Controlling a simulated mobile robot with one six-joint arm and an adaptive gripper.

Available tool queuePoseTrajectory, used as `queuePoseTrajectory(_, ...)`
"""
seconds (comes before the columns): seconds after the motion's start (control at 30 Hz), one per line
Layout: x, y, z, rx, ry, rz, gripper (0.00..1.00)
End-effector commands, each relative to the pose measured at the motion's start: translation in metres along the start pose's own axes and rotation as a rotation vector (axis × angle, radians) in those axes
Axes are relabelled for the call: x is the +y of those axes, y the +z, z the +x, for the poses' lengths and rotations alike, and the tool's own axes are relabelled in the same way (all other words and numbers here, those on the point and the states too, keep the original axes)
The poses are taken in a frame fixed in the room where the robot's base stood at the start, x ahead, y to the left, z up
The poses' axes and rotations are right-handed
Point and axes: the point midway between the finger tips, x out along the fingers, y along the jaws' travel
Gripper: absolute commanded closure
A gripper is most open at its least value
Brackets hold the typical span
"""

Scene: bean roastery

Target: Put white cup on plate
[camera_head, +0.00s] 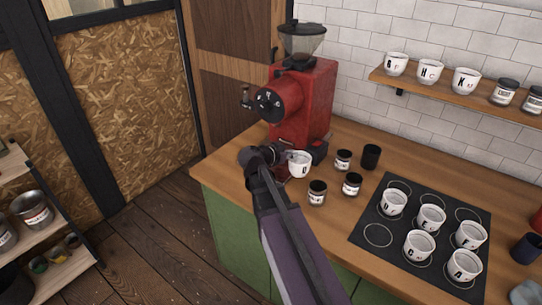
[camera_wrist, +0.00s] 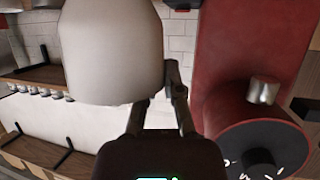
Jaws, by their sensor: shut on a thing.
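A white cup (camera_head: 299,164) with a dark letter is at the tip of my gripper (camera_head: 282,156), in front of the red grinder. In the wrist view the cup (camera_wrist: 112,50) is large and pale at upper left, against the fingers of my gripper (camera_wrist: 160,85), which is shut on it. I cannot tell whether its base touches the counter. A dark plate (camera_head: 365,251) marked with pale circles lies on the counter at right. Several white lettered cups (camera_head: 431,217) stand on it. Some circles are empty, including ones at its left and back.
The red grinder (camera_head: 302,103) stands close behind my gripper. Small jars (camera_head: 317,193) and a black cup (camera_head: 371,156) stand between the held cup and the plate. A wall shelf (camera_head: 440,90) holds more cups and jars. Bare wooden counter (camera_head: 330,225) shows in front.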

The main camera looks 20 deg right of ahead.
Motion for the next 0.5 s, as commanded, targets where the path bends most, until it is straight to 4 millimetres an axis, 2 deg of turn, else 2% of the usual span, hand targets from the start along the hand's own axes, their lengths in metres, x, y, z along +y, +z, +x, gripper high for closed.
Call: queuePoseTrajectory(0.5, -0.0080, 0.0035, -0.0097, 0.002, -0.016, -0.007, 1.00)
